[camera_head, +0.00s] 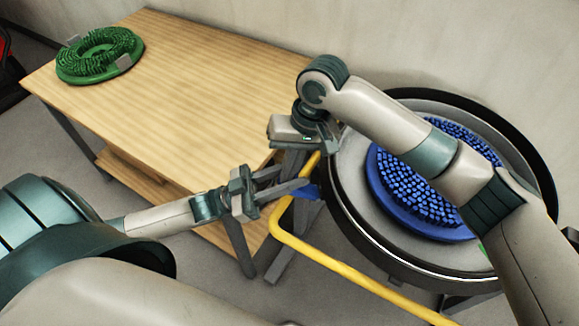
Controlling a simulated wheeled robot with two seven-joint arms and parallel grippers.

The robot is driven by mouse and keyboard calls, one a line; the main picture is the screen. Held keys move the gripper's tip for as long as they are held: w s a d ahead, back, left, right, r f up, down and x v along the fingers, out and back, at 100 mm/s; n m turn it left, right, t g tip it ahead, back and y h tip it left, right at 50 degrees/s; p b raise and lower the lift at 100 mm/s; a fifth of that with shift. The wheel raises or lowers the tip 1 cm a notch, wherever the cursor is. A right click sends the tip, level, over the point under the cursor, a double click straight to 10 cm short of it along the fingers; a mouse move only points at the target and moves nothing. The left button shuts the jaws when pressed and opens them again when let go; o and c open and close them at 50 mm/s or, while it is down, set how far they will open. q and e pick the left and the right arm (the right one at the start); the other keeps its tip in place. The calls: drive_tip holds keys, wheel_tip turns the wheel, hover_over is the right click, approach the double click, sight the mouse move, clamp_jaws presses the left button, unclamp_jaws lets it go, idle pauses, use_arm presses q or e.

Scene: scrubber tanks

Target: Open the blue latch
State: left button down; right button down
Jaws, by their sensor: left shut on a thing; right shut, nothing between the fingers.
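The blue latch (311,192) shows as a small blue piece at the left rim of the round tank (345,195), partly hidden by gripper fingers. My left gripper (298,184) reaches in from the left with its fingertips at the latch and is shut on it. My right gripper (327,138) is above the latch, over the tank's left edge near the table corner. It is shut and empty. I cannot tell how far the latch is turned.
A blue bristled brush disc (400,205) lies in the tank, partly behind my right arm. A yellow bar (330,262) runs in front of the tank. A wooden table (200,90) at left holds a green brush disc (100,55); its middle is clear. A wall stands behind.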

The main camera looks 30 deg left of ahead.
use_arm(q)
drive_tip(key=shift+r, duration=0.2)
drive_tip(key=shift+s+r, duration=0.15)
use_arm(e)
drive_tip(key=shift+s+a+f, duration=0.35)
drive_tip(key=shift+s+f, duration=0.1)
drive_tip(key=shift+f, duration=0.25)
use_arm(q)
drive_tip(key=c, duration=1.3)
unclamp_jaws()
drive_tip(key=shift+c, duration=0.2)
use_arm(e)
drive_tip(key=shift+r, duration=0.1)
use_arm(q)
drive_tip(key=shift+f, duration=0.2)
